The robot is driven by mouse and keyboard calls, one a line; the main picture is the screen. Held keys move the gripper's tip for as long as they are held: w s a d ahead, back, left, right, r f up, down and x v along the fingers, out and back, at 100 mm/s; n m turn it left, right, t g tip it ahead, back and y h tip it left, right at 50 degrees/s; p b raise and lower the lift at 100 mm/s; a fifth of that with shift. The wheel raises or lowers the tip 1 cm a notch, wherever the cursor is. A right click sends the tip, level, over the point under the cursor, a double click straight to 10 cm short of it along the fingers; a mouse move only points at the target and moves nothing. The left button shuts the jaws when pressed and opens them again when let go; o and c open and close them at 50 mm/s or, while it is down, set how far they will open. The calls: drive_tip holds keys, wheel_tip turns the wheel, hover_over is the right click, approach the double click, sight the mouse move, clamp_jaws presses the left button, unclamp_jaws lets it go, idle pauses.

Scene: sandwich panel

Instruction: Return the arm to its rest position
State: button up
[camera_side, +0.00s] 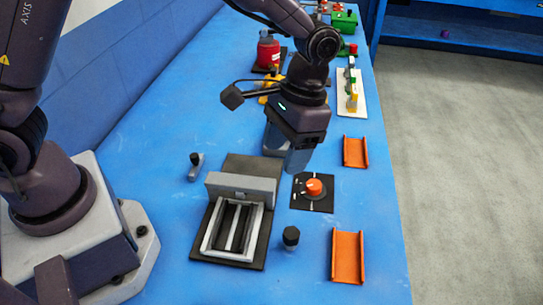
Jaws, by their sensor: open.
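My gripper (288,158) points down over the middle of the blue table, just behind a black plate with an orange knob (314,187). Its fingers are apart, with nothing visible between them. The finger tips lie close to the upper edge of a grey press-like fixture (241,188), and I cannot tell how high they are above the table.
Two orange trays (347,257) (356,152) lie near the table's right edge. A black-capped peg (291,237) and a small lever piece (195,166) flank the fixture. A red canister (268,51), a white board (351,93) and a green box (344,19) stand farther back.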

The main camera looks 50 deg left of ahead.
drive_tip(key=s+a+r+n+t, duration=0.1)
drive_tip(key=s+a+r+t, duration=0.7)
drive_tip(key=s+a+r, duration=0.6)
drive_tip(key=shift+s+r+n+t, duration=0.3)
drive_tip(key=shift+r+n, duration=0.1)
drive_tip(key=shift+r, duration=0.8)
drive_tip(key=shift+a, duration=0.1)
